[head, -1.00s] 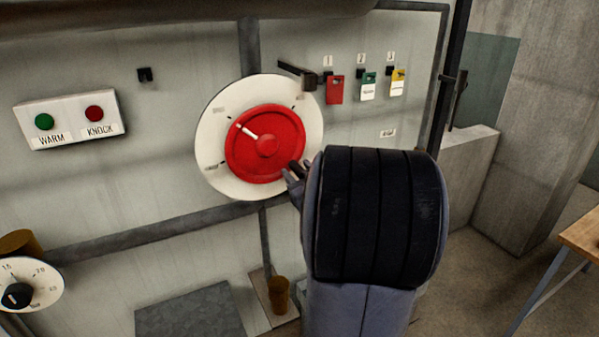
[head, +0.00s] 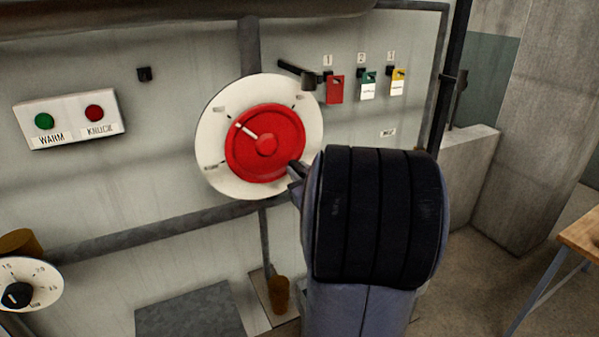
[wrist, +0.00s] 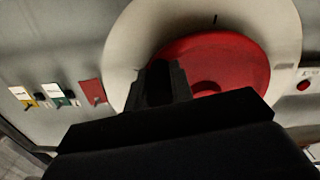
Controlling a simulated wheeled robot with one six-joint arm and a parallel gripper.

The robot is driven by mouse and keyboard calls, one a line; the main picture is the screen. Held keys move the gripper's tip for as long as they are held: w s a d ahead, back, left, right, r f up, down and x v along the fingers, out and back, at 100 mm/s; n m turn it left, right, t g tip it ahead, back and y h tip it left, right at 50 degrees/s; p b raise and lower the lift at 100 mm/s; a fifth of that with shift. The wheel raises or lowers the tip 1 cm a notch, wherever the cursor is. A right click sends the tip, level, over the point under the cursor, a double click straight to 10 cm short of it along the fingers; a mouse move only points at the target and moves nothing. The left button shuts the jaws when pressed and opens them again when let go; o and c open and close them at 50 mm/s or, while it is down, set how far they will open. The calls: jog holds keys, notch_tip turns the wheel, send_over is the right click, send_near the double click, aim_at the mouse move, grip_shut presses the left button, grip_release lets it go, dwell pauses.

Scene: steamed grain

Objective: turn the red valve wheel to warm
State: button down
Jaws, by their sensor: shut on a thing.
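The red valve wheel (head: 265,144) is mounted on a round white dial plate (head: 213,130) on the grey wall panel. Its white pointer line aims to the upper left, and the small labels on the plate are too blurred to read. My gripper (head: 296,168) is at the wheel's lower right rim, shut on it; my own arm partly hides the fingers in the head view. In the wrist view the fingers (wrist: 163,84) meet the edge of the red wheel (wrist: 235,62), and the wrist body hides the lower part of the picture.
A box with a green WARM light (head: 44,121) and a red KNOCK light (head: 94,113) is on the left. A black lever (head: 298,72) and red, green and yellow tags (head: 335,90) hang right of the wheel. A small dial (head: 40,292) is at lower left.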

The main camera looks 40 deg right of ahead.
aim_at(301, 131)
jog(key=shift+d, duration=0.1)
jog(key=r+n, duration=0.1)
jog(key=d+r+n+b, duration=0.1)
jog(key=n, duration=0.1)
jog(key=shift+s+d+r+n, duration=0.1)
jog(key=shift+s+d+n, duration=0.1)
jog(key=shift+n, duration=0.1)
jog(key=r+n, duration=0.2)
jog(key=shift+s+d+n+b, duration=0.1)
jog(key=shift+d+n+b, duration=0.25)
jog(key=shift+n, duration=0.05)
notch_tip(301, 131, up, 3)
jog(key=n, duration=0.3)
jog(key=shift+d+n, duration=0.1)
jog(key=shift+n, duration=0.3)
jog(key=shift+r, duration=0.3)
jog(key=shift+r+p, duration=0.35)
jog(key=shift+p, duration=0.05)
jog(key=c, duration=1.3)
grip_release()
jog(key=shift+o, duration=0.2)
